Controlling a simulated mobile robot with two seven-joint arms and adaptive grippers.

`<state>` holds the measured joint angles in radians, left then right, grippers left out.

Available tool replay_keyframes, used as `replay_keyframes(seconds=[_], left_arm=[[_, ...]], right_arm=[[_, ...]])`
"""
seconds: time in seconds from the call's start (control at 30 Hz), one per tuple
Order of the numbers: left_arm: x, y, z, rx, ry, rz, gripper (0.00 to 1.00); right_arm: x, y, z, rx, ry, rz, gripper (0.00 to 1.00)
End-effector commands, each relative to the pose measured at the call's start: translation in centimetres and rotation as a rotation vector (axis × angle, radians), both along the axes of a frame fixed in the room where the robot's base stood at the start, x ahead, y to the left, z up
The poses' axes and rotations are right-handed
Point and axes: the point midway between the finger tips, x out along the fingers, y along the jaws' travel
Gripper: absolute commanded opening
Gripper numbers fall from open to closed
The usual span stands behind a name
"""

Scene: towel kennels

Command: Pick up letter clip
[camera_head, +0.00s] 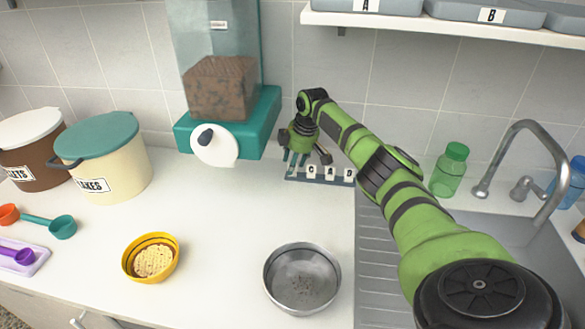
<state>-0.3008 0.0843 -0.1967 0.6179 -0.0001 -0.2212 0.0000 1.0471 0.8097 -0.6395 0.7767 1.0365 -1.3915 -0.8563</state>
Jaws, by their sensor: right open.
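A low grey rack (292,179) stands on the counter near the back wall, left of the sink. It holds small white letter clips; those I can make out look like C (311,172), A (331,172) and D (348,174). My right gripper (306,155) is open above and just behind the rack, pointing down. Thin teal pieces show near its left finger; I cannot tell whether they touch it. The gripper partly hides the rack's left part. My left gripper is not in view.
A teal dispenser (262,112) with a brown block stands left of the rack. A steel bowl (268,285) and a yellow bowl (130,262) stand in front. A green bottle (449,172) stands by the sink tap (556,160). A shelf (430,27) hangs above.

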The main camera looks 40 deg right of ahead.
Motion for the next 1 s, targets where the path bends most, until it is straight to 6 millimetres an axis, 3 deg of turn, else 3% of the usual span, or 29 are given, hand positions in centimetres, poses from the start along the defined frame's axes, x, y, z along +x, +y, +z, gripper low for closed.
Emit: replay_keyframes(seconds=[0.1,0.3,0.77,1.0], left_arm=[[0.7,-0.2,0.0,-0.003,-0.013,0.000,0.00],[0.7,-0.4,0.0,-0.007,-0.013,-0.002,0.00],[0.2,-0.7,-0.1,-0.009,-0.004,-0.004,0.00],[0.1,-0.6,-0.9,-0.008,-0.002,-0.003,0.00]], right_arm=[[0.0,0.0,0.0,0.000,0.000,0.000,0.43],[0.0,0.0,0.0,0.000,0.000,0.000,0.00],[0.1,-0.1,0.4,-0.002,-0.004,-0.002,0.00],[0.2,-0.1,2.7,-0.002,-0.009,-0.002,0.00]])
